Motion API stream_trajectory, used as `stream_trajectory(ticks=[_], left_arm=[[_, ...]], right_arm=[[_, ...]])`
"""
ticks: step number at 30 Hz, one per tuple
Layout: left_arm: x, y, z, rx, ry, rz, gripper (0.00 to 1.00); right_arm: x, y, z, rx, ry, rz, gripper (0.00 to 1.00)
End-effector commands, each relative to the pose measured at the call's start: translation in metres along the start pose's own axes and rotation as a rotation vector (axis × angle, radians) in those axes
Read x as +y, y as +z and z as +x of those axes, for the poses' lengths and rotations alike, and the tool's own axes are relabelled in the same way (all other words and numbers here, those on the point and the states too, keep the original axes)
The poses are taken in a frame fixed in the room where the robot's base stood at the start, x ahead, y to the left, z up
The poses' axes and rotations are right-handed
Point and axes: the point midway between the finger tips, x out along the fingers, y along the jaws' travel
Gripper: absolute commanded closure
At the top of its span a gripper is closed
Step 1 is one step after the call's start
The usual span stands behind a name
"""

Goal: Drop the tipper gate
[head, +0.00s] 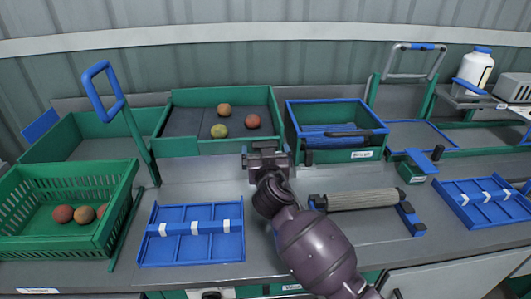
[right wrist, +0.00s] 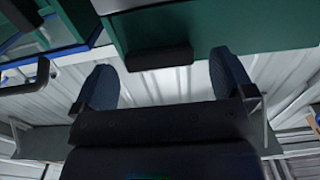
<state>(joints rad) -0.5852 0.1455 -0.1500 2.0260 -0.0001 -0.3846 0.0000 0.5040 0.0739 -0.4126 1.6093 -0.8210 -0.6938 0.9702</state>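The green tipper tray (head: 176,100) stands at the back middle, with its low front wall (head: 190,147) upright. My right gripper (head: 266,153) is in front of this wall's right end. In the right wrist view its two fingers (right wrist: 163,62) are spread apart, and a dark grip (right wrist: 160,59) on a green panel (right wrist: 215,22) shows between them. The panel is probably the tipper's gate. I cannot tell whether the fingers touch the grip. In the head view the grip is hidden behind my gripper. My left gripper is in neither view.
A blue-rimmed green box (head: 340,156) with a dark handle stands close right of my gripper. A blue-handled lever (head: 105,92), green basket (head: 30,220), blue divided tray (head: 170,250) and roller (head: 360,199) surround the bench.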

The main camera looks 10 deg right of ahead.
Motion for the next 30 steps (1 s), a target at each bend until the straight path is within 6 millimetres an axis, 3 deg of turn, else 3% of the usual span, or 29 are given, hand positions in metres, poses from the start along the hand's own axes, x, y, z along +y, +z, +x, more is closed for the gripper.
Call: stream_trajectory(ticks=[10,24,30], left_arm=[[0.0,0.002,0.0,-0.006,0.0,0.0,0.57],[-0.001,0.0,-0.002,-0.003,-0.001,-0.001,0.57],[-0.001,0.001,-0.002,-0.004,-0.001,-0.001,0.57]], right_arm=[[0.001,0.002,-0.011,-0.003,0.001,0.001,0.0],[0.001,0.001,-0.085,-0.001,0.001,0.002,0.0],[0.0,0.001,-0.103,-0.001,0.0,0.0,0.0]])
